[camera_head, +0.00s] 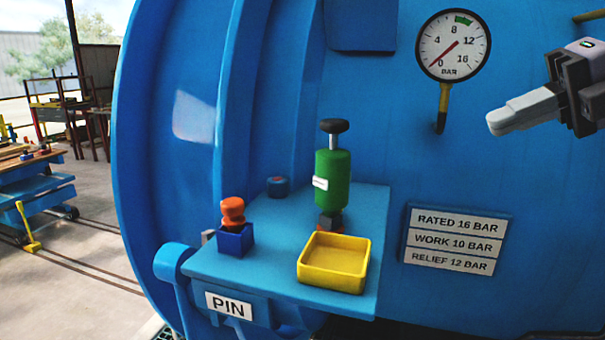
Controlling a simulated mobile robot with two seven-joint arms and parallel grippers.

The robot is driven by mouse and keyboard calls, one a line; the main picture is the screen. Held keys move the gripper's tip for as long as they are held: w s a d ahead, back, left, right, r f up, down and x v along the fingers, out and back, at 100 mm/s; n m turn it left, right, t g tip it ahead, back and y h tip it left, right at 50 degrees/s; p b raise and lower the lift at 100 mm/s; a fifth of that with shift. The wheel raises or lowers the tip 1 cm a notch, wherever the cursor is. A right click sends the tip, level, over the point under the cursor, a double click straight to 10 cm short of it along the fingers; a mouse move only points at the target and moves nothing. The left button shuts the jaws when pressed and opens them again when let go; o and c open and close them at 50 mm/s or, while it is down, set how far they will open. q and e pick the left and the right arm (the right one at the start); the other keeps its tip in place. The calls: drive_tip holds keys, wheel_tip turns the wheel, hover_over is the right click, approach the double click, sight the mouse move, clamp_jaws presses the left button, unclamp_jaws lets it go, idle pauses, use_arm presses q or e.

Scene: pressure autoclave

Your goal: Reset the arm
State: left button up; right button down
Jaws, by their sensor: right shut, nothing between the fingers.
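My right gripper (492,124) comes in from the right edge, in front of the blue autoclave body (390,130). Its light grey fingers are shut with nothing between them, pointing left, below and right of the pressure gauge (453,45). It is apart from the items on the shelf. My left gripper is not in view.
A blue shelf (275,225) juts from the autoclave. It holds a green valve (333,178) with a black knob, a yellow tray (333,262) that looks empty, and an orange pin (232,210) in a blue holder (235,240). Rating plates (455,240) are at right.

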drive_tip(key=w+a+f+m+t+y, duration=0.1)
drive_tip(key=w+a+f+m+y, duration=0.15)
drive_tip(key=f, duration=0.45)
drive_tip(key=w+a+f+m+t+y, duration=0.1)
drive_tip(key=w+f+m+y, duration=0.15)
drive_tip(key=f, duration=0.45)
drive_tip(key=s+d+f+m+t+h, duration=0.1)
drive_tip(key=d+f+m+t+h, duration=0.1)
drive_tip(key=f+m+t, duration=0.45)
drive_tip(key=d+f+m+t+h, duration=0.1)
drive_tip(key=d+f+m+h, duration=0.15)
drive_tip(key=f, duration=0.75)
drive_tip(key=s+d+f+m+g+h, duration=0.2)
drive_tip(key=s+d+f+m+h, duration=0.35)
drive_tip(key=s+f, duration=0.6)
drive_tip(key=s+d+f+m+g+h, duration=0.3)
drive_tip(key=s+d+f+m+h, duration=0.45)
drive_tip(key=f, duration=0.75)
drive_tip(key=s+a+f+m+t+y, duration=0.1)
drive_tip(key=a+m, duration=0.2)
drive_tip(key=a, duration=0.6)
drive_tip(key=s+a+f+m+t+y, duration=0.1)
drive_tip(key=s+a+m+y, duration=0.1)
drive_tip(key=a, duration=0.8)
drive_tip(key=shift+s+m, duration=0.2)
drive_tip(key=shift+m, duration=0.4)
